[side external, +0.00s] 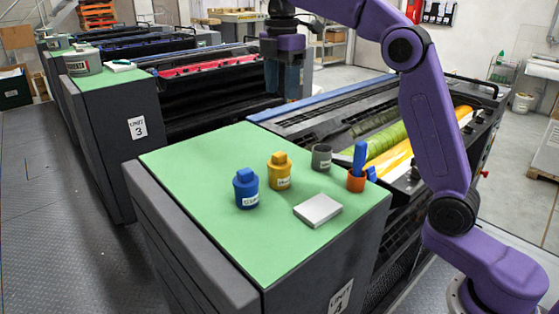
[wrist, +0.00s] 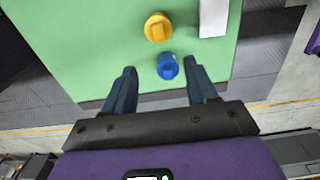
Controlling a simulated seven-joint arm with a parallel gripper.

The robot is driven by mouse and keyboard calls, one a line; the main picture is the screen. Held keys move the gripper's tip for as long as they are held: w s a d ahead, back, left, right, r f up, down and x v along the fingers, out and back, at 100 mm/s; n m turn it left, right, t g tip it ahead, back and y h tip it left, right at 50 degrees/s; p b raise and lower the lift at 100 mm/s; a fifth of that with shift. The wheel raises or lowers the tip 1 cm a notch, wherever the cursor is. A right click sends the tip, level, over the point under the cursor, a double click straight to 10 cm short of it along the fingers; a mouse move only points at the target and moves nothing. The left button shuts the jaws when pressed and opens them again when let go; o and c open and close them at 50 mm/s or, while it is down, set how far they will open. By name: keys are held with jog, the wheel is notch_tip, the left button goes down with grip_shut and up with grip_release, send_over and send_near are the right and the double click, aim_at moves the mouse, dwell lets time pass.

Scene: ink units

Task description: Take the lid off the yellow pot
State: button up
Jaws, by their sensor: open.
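The yellow pot (side external: 279,176) stands upright on the green top with its yellow lid (side external: 279,158) on it. In the wrist view the yellow lid (wrist: 158,27) shows from above, with a raised bar-shaped grip. A blue pot (side external: 246,195) with a blue lid (side external: 244,175) stands just left of it; its blue lid (wrist: 167,66) is nearer my gripper in the wrist view. My gripper (side external: 283,82) hangs high above the work, apart from both pots. In the wrist view my gripper (wrist: 158,76) is open and empty, its fingers either side of the blue lid's line.
A pale flat block (side external: 318,210) lies right of the pots on the green top (side external: 215,170). A grey cup (side external: 321,157) and an orange holder (side external: 356,180) with a blue-handled tool (side external: 359,158) stand at the right edge. The left of the top is clear.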

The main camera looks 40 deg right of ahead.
send_over(280, 154)
jog(key=f, duration=1.1)
jog(key=shift+s+d+f, duration=0.1)
jog(key=shift+s+f, duration=0.05)
jog(key=shift+s, duration=0.05)
jog(key=shift+w+f, duration=0.15)
jog(key=shift+f, duration=1.35)
jog(key=shift+w+f, duration=0.1)
jog(key=shift+f, duration=1.35)
grip_shut()
